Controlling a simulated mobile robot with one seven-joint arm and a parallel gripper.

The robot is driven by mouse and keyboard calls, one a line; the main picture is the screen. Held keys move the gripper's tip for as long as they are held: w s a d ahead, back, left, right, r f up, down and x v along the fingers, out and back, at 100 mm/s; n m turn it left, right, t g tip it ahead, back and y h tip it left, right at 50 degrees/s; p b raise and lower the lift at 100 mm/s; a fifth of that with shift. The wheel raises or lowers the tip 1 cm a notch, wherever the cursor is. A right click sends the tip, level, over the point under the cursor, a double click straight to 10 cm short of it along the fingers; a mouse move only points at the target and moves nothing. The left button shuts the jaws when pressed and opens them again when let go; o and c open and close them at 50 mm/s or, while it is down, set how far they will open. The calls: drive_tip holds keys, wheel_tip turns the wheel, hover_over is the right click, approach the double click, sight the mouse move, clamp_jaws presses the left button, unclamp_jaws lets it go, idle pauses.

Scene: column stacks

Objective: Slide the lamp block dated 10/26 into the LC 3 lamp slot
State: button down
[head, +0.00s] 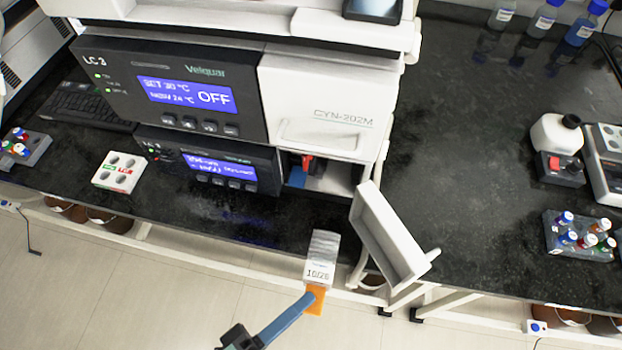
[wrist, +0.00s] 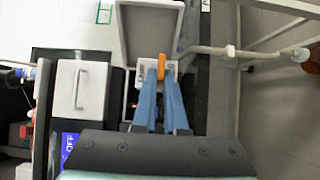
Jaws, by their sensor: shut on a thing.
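The lamp block (head: 321,252) is grey-white with the date 10/26 on its near face and an orange tab (head: 316,300). My gripper (head: 310,299) has blue fingers and is shut on the orange tab, holding the block in front of the bench edge. In the wrist view the orange tab (wrist: 153,112) shows between the fingers (wrist: 161,75). The LC 3 stack (head: 170,88) stands at left. Its lower right compartment (head: 335,178) is open, with red and blue parts inside at its left. The block is apart from it, nearer to me. The slot's inside is mostly hidden.
An open white door (head: 388,238) hangs out to the right of the compartment, close to the block's right. A white holder (head: 118,172) sits on the bench at left. A vial rack (head: 580,238) stands at right. Bare black bench (head: 460,160) lies between.

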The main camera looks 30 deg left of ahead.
drive_tip(key=shift+w+a+r+b, duration=0.1)
drive_tip(key=shift+w+a+b, duration=0.7)
drive_tip(key=shift+w, duration=2.45)
drive_tip(key=shift+w+a+f+b, duration=0.1)
drive_tip(key=shift+w+a+b, duration=0.7)
drive_tip(key=shift+w, duration=2.5)
drive_tip(key=shift+w+a+r+b, duration=0.1)
drive_tip(key=shift+w+a+b, duration=0.15)
drive_tip(key=shift+w+a, duration=2.05)
drive_tip(key=shift+w+d+f, duration=0.2)
drive_tip(key=shift+w+d, duration=0.75)
drive_tip(key=shift+f+b, duration=0.1)
drive_tip(key=shift+b, duration=0.25)
drive_tip(key=c, duration=0.9)
unclamp_jaws()
drive_tip(key=shift+f, duration=0.1)
drive_tip(key=shift+s, duration=0.15)
drive_tip(key=v, duration=1.2)
drive_tip(key=shift+s, duration=0.3)
